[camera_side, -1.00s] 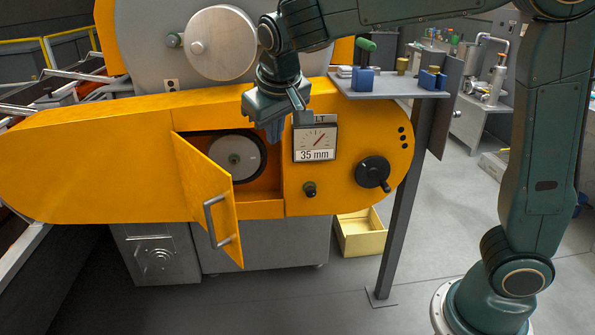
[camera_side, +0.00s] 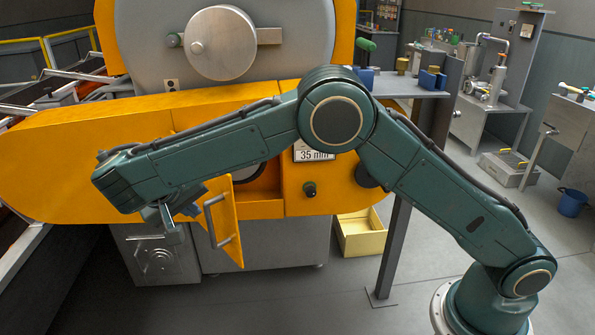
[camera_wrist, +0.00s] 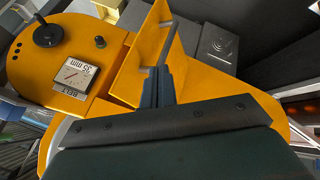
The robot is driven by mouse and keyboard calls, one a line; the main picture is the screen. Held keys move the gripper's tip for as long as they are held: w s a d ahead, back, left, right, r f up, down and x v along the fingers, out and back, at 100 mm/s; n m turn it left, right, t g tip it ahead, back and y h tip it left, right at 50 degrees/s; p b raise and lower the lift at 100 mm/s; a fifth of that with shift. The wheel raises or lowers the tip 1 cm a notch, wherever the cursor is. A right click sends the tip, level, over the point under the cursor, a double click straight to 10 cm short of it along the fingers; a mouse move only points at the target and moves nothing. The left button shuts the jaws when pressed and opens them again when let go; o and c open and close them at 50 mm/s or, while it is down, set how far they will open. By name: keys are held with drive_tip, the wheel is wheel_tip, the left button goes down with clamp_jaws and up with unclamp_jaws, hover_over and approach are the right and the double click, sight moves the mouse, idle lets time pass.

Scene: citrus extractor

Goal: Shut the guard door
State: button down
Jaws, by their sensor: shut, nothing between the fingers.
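The guard door (camera_side: 229,238) is an orange panel with a grey bar handle (camera_side: 215,222). It stands open, swung out from the front of the orange housing. My gripper (camera_wrist: 157,85) is shut and empty. In the wrist view its fingers point at the open door (camera_wrist: 158,35), close to the handle side. In the side view the gripper is at the door's left, outer side, with the fingertips partly hidden. I cannot tell whether they touch the door.
The orange housing (camera_side: 60,165) carries a 35 mm gauge (camera_wrist: 76,75), a small black knob (camera_side: 309,189) and a black crank (camera_wrist: 47,34). A grey shelf (camera_side: 400,88) on a post stands at the right. A yellow bin (camera_side: 362,238) sits on the floor below.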

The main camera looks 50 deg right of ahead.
drive_tip(key=shift+a+f, duration=0.3)
drive_tip(key=shift+f, duration=0.1)
drive_tip(key=shift+d, duration=0.1)
approach(230, 220)
wheel_tip(230, 220, down, 4)
drive_tip(key=w+a, duration=0.2)
drive_tip(key=shift+s+d+f, duration=0.1)
drive_tip(key=shift+s+d, duration=0.05)
drive_tip(key=shift+d, duration=0.9)
drive_tip(key=shift+s+d+f, duration=0.1)
drive_tip(key=shift+s+d, duration=0.05)
drive_tip(key=shift+d, duration=0.9)
drive_tip(key=shift+d, duration=0.15)
